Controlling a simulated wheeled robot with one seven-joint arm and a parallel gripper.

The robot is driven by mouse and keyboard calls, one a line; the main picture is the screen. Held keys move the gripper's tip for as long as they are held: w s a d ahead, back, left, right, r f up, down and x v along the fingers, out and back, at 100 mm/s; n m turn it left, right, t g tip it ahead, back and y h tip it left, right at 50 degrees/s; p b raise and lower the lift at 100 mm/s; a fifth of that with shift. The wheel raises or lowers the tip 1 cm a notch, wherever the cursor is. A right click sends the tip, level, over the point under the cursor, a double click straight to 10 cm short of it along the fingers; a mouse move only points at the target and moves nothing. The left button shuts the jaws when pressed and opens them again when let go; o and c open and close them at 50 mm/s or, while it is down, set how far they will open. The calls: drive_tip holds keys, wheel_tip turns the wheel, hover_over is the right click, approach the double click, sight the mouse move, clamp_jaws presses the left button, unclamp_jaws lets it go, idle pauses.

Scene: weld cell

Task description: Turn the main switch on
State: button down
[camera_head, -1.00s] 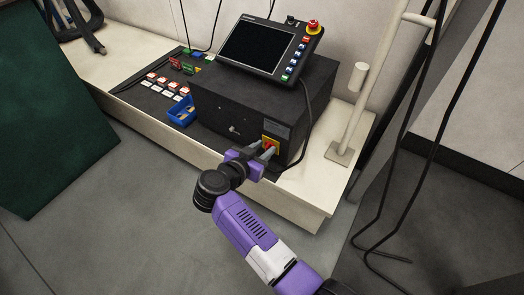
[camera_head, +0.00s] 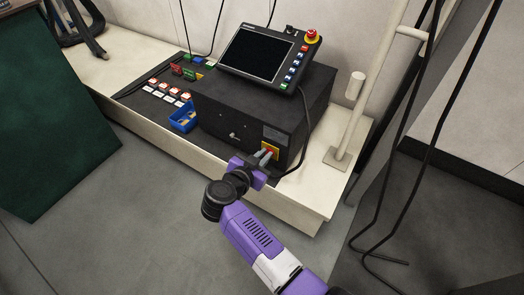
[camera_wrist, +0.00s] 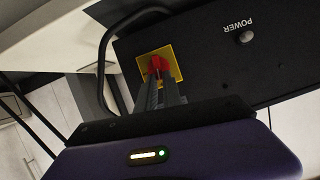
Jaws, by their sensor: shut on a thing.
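The main switch is a red knob (camera_wrist: 157,65) on a yellow plate (camera_wrist: 172,57), on the front of a black control box (camera_head: 225,118). The yellow plate also shows in the head view (camera_head: 272,147), at the box's lower right. My gripper (camera_wrist: 160,84) is shut on the red knob, with its grey fingertips at either side of it. In the head view my gripper (camera_head: 263,156) reaches the switch from the front. The fingers hide part of the knob, so its exact angle is hard to tell.
A round POWER lamp (camera_wrist: 246,36) looks pale and unlit. A pendant with a dark screen (camera_head: 257,51) and a red emergency button (camera_head: 312,36) rests on the box. A blue bin (camera_head: 183,119) stands left. A black cable (camera_head: 307,125) hangs close to the switch's right.

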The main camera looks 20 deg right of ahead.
drive_tip(key=m+t, duration=0.2)
drive_tip(key=m, duration=0.1)
drive_tip(key=s+f+m+t+y, duration=0.1)
drive_tip(key=m, duration=0.2)
drive_tip(key=d+f+m+t, duration=0.1)
drive_tip(key=m+t, duration=0.1)
drive_tip(key=m, duration=0.1)
drive_tip(key=shift+s+f+m+t+y, duration=0.2)
drive_tip(key=shift+s+m+t+y, duration=0.1)
drive_tip(key=shift+s, duration=0.05)
drive_tip(key=m+t+b, duration=0.1)
drive_tip(key=m+b, duration=0.1)
drive_tip(key=b, duration=0.1)
drive_tip(key=shift+m, duration=0.4)
drive_tip(key=shift+r, duration=0.1)
drive_tip(key=c, duration=1.6)
unclamp_jaws()
drive_tip(key=shift+w, duration=0.1)
drive_tip(key=shift+o, duration=0.5)
drive_tip(key=shift+d, duration=0.1)
